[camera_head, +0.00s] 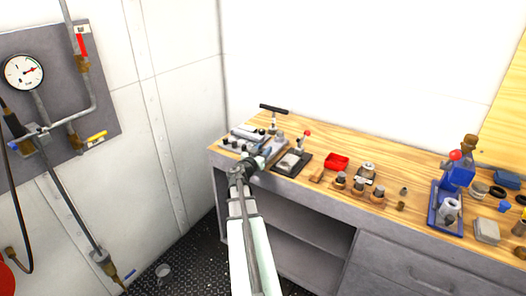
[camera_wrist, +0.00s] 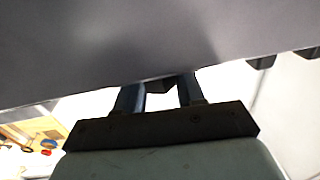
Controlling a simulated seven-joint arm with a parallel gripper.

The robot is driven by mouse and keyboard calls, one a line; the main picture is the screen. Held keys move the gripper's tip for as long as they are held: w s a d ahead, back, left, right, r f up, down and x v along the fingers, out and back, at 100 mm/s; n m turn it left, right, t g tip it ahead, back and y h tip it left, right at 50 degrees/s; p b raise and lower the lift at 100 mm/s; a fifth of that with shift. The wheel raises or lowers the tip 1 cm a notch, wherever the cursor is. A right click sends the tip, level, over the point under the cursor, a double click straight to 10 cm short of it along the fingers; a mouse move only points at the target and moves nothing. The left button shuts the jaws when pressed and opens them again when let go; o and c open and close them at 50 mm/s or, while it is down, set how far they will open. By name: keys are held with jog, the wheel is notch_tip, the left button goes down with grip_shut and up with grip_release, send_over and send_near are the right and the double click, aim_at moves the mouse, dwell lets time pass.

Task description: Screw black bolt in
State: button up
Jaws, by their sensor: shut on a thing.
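My gripper (camera_head: 260,160) is at the front edge of the workbench, beside a grey metal fixture (camera_head: 232,146) with black bolt heads along its front. In the wrist view my two dark fingers (camera_wrist: 160,94) reach up to the underside of a large grey surface, which hides their tips. A small dark piece, which appears to be the black bolt (camera_wrist: 160,86), shows between the fingers, and the gripper is shut on it. How deep the bolt sits cannot be seen. Other dark bolt-like pieces (camera_wrist: 262,61) stick out below the grey surface at the right.
A gauge panel (camera_head: 60,85) hangs on the left wall.

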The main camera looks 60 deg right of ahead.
jog(key=shift+c, duration=1.4)
jog(key=shift+g, duration=0.3)
jog(key=m+g, duration=0.1)
jog(key=g, duration=0.1)
jog(key=m+g, duration=0.2)
jog(key=shift+w+g, duration=0.2)
jog(key=shift+g, duration=0.2)
jog(key=shift+s+m+g+y, duration=0.15)
jog(key=shift+m+g+y, duration=0.75)
jog(key=shift+m+g, duration=0.9)
jog(key=shift+g, duration=0.4)
jog(key=o, duration=1)
jog(key=shift+c, duration=0.2)
